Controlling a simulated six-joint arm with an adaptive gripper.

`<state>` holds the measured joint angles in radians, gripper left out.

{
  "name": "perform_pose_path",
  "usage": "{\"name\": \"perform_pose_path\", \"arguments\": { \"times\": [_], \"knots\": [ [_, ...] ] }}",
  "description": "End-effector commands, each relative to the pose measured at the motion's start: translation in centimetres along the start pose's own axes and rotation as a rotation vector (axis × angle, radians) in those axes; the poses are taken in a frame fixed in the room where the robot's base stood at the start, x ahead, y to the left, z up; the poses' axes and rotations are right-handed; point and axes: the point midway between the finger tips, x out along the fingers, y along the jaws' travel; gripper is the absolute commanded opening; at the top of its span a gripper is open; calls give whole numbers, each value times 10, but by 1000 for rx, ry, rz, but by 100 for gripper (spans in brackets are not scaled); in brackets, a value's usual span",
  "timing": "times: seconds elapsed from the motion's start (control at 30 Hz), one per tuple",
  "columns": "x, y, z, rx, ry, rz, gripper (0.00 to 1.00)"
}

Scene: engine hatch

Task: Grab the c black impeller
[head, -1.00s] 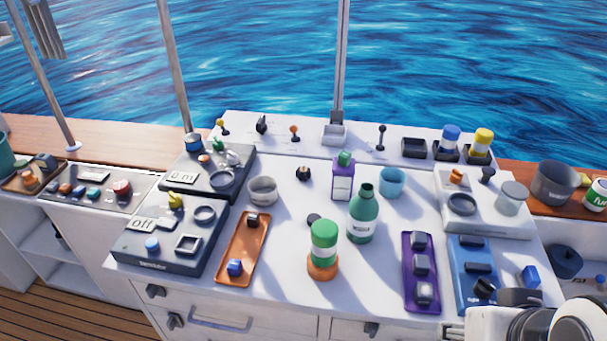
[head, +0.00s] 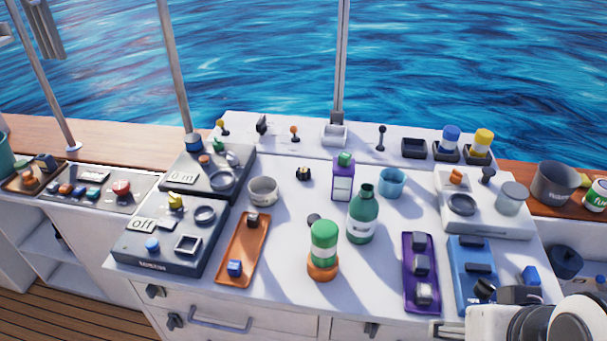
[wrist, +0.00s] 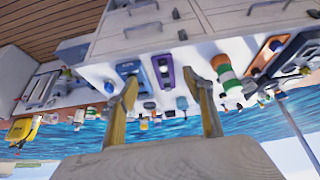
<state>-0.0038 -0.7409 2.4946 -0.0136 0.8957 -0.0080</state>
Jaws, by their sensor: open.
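A small black lobed piece with a pale centre (head: 303,173), which looks like the black impeller, sits on the white console top left of the purple bottle. In the head view only part of my arm shows at the lower right, well away from the impeller.
A grey ring-shaped cup (head: 262,190) is left of the impeller. An orange tray (head: 240,255) and purple tray (head: 420,285) lie in front.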

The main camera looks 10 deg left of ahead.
Motion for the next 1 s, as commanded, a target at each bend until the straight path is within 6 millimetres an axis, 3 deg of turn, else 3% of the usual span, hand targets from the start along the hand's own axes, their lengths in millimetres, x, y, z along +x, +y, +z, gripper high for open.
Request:
{"name": "perform_pose_path", "arguments": {
  "times": [0.17,0.37,0.7,1.0],
  "knots": [
    [4,9,-15,-95,-1,42,52],
    [12,25,-50,-300,-1,125,52],
    [35,38,-126,-733,2,270,52],
    [62,25,-196,-1136,9,376,52]
  ]
}}
